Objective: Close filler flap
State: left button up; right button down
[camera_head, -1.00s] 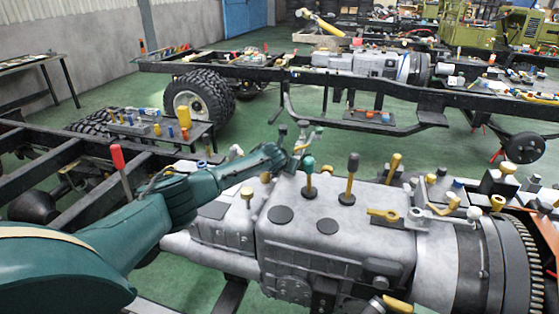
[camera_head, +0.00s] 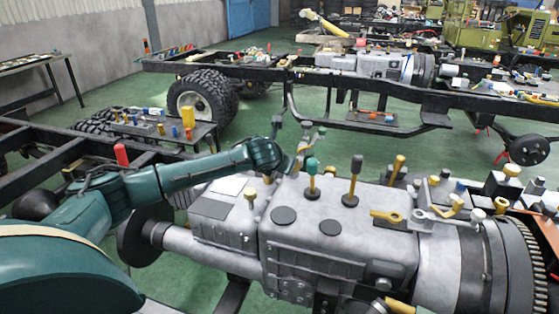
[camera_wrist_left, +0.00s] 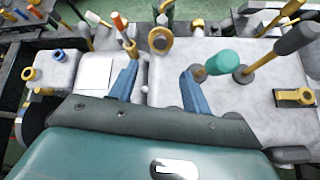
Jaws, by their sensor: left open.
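My left gripper (camera_head: 300,152) is above the back edge of the grey gearbox housing (camera_head: 320,238). In the left wrist view its two blue fingers (camera_wrist_left: 159,76) are apart, with nothing held between them. Just beyond the fingertips is a gold ring with a dark centre (camera_wrist_left: 160,40). A teal-knobbed lever (camera_wrist_left: 220,63) stands right of the fingers. A pale square plate (camera_wrist_left: 97,75) lies on the housing to their left. I cannot tell which of these parts is the filler flap. My right gripper is not in view.
A dark-knobbed lever (camera_head: 352,180) and a yellow handle (camera_head: 385,215) stand on the housing to the right. A small parts table (camera_head: 165,128) stands at the left. Another chassis (camera_head: 450,97) is behind, with green floor between.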

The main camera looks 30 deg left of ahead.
pick_arm(q)
jog(key=shift+s+r, duration=0.15)
jog(key=shift+s, duration=0.05)
jog(key=shift+c, duration=0.6)
